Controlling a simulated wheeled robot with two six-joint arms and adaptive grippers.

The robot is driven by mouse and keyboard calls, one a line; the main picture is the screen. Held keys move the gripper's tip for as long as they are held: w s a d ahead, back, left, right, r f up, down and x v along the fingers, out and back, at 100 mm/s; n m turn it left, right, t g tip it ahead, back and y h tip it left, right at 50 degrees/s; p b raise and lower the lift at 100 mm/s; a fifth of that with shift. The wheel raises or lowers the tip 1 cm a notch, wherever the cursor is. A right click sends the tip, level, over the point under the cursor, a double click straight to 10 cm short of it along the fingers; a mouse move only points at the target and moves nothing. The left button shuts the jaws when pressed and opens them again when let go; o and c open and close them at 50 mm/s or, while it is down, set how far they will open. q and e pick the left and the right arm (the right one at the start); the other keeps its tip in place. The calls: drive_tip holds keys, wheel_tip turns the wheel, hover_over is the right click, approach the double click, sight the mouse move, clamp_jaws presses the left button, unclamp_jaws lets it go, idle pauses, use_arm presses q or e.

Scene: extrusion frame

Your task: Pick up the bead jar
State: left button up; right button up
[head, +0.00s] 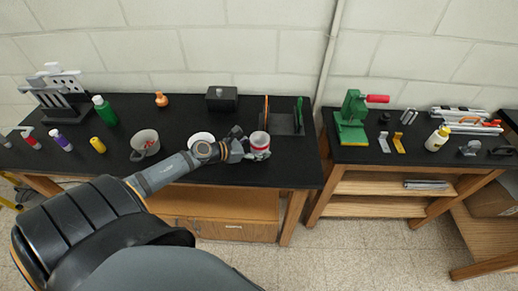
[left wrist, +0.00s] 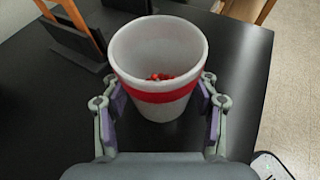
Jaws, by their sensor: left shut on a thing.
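The bead jar (left wrist: 158,60) is a whitish, open-topped cup with a red band and red beads inside. In the head view the jar (head: 260,141) is at the right end of the left black bench, near its front edge. My left gripper (left wrist: 158,102) has its purple-padded fingers on both sides of the jar, shut on it. In the head view the left gripper (head: 255,150) reaches the jar from the left. The jar looks upright; I cannot tell whether its base touches the bench. My right gripper is not in view.
A slotted stand (head: 285,122) is just behind the jar. A white dish (head: 201,137) and a grey mug (head: 145,141) are to its left. A black box (head: 221,99) stands at the back. A green press (head: 352,118) stands on the right bench, across a gap.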

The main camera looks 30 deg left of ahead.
sight(252, 143)
use_arm(q)
wheel_tip(252, 143, up, 3)
drive_tip(key=shift+s+d, duration=0.1)
drive_tip(key=shift+d, duration=0.05)
drive_tip(key=s+d+r+p, duration=0.3)
drive_tip(key=d+r, duration=0.2)
drive_tip(key=d, duration=0.1)
drive_tip(key=s+d+r+p, duration=0.3)
drive_tip(key=d+r+p, duration=0.1)
drive_tip(key=d, duration=0.3)
drive_tip(key=f+b, duration=0.5)
drive_tip(key=shift+w+a, duration=0.15)
drive_tip(key=shift+a, duration=0.2)
